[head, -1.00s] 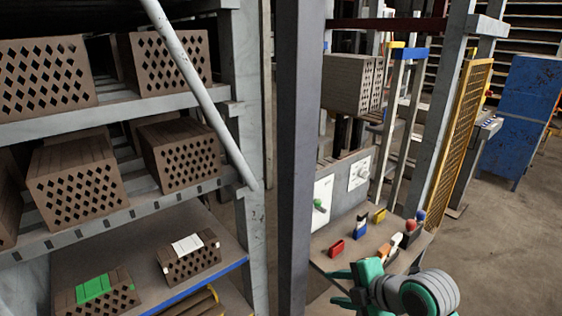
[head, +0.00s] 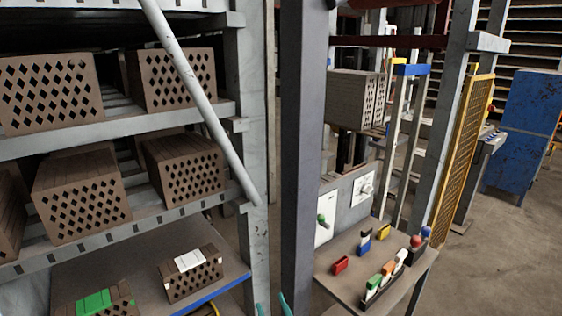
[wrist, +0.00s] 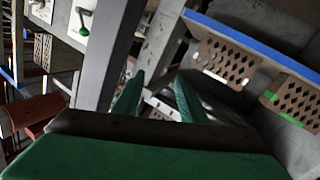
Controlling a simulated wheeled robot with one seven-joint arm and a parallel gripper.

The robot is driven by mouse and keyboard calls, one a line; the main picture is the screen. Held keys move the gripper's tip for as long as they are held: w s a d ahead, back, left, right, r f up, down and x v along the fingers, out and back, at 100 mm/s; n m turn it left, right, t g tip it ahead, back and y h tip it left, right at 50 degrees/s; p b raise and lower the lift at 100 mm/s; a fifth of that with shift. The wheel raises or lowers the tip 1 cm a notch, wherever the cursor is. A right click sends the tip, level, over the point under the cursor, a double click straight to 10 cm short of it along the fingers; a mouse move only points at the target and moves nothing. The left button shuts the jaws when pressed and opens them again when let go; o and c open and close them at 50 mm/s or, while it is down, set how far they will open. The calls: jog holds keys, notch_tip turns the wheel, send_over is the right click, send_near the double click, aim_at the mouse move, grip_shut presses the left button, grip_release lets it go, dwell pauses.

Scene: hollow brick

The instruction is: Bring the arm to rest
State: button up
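My gripper (wrist: 160,80) shows in the wrist view as two green fingers standing apart with nothing held between them. In the head view only the tips of my gripper (head: 272,306) show, at the bottom edge just left of the dark post's foot. The rest of my arm is out of the head view. Behind the fingers in the wrist view are pale metal bars; I cannot tell how far away they are.
A dark upright post (head: 297,150) stands between the brick rack (head: 120,112) at left and a small table (head: 345,275) with coloured blocks at right. A brick with a white patch (head: 190,275) and one with a green patch (head: 95,302) lie on the lower shelf. Open floor lies at far right.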

jog(key=s+a+f+m+h, duration=0.1)
jog(key=s+f+m+h, duration=0.25)
jog(key=s+f, duration=0.45)
jog(key=s+a+f+m+h, duration=0.15)
jog(key=s+f+m, duration=0.35)
jog(key=s, duration=0.5)
jog(key=s+d+n, duration=0.1)
jog(key=s+d, duration=0.1)
jog(key=s, duration=0.8)
jog(key=s+d+n+g, duration=0.1)
jog(key=s+d, duration=0.1)
jog(key=s, duration=0.9)
jog(key=shift+d+r, duration=0.25)
jog(key=shift+d, duration=0.05)
